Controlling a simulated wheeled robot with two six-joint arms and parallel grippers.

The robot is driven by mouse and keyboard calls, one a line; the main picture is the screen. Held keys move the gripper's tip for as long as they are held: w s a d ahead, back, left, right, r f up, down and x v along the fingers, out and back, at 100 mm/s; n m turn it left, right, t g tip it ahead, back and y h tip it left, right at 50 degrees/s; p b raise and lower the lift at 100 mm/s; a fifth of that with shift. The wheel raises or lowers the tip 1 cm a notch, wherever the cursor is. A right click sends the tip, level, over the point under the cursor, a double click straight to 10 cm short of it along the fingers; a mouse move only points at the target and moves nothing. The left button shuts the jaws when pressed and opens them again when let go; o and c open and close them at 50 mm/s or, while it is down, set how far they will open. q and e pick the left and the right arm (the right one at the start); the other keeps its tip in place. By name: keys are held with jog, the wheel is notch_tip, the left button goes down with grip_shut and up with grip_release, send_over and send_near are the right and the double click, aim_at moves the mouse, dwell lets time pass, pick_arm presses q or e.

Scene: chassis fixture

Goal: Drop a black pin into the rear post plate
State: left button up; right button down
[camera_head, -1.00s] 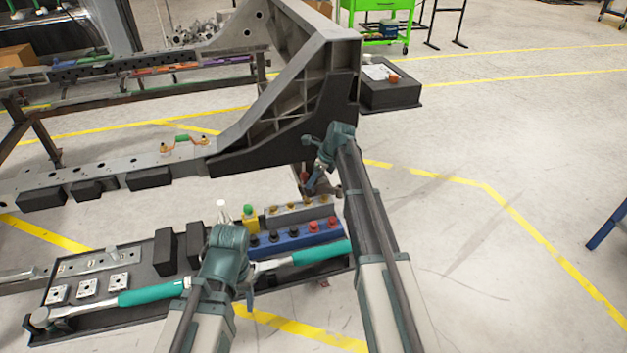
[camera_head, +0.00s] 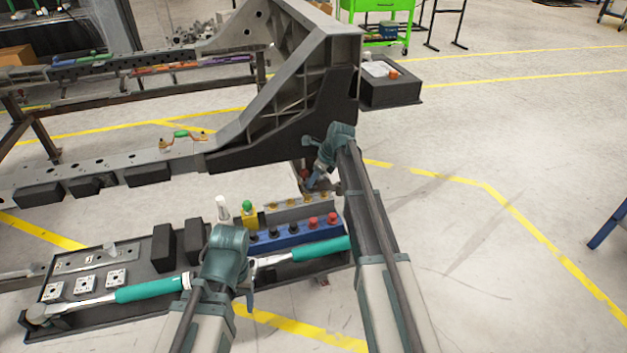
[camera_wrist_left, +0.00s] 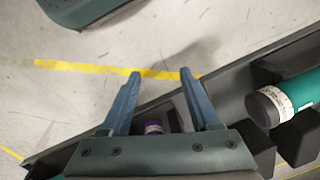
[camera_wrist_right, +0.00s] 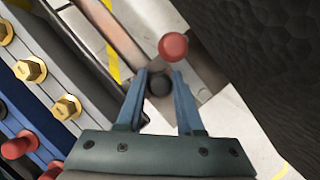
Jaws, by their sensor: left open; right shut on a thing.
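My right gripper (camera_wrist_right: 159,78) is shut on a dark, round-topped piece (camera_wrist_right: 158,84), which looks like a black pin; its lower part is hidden. A red round-headed pin (camera_wrist_right: 173,46) stands just beyond the fingertips, over a grey metal surface (camera_wrist_right: 185,75) that may be the post plate. In the head view the right gripper (camera_head: 314,178) is low beside the black end of the big bracket (camera_head: 335,115), and the held piece cannot be made out. Black pins (camera_head: 275,231) and red pins (camera_head: 331,218) stand in a blue rack (camera_head: 290,238). My left gripper (camera_wrist_left: 162,76) is open and empty above the tray.
The black tray (camera_head: 130,322) holds two teal-handled tools (camera_head: 150,290), square plates (camera_head: 85,284) and black blocks (camera_head: 163,248). A grey rack with brass bolts (camera_wrist_right: 66,107) stands close left of the right gripper. The dark bracket wall (camera_wrist_right: 260,60) is close on its right.

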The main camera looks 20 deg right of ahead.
jog(key=shift+s+f+b, duration=0.3)
jog(key=shift+f+b, duration=0.2)
jog(key=shift+c, duration=2.3)
grip_release()
jog(key=shift+a, duration=0.1)
jog(key=shift+w, duration=0.1)
jog(key=shift+c, duration=1.1)
jog(key=shift+o, duration=0.4)
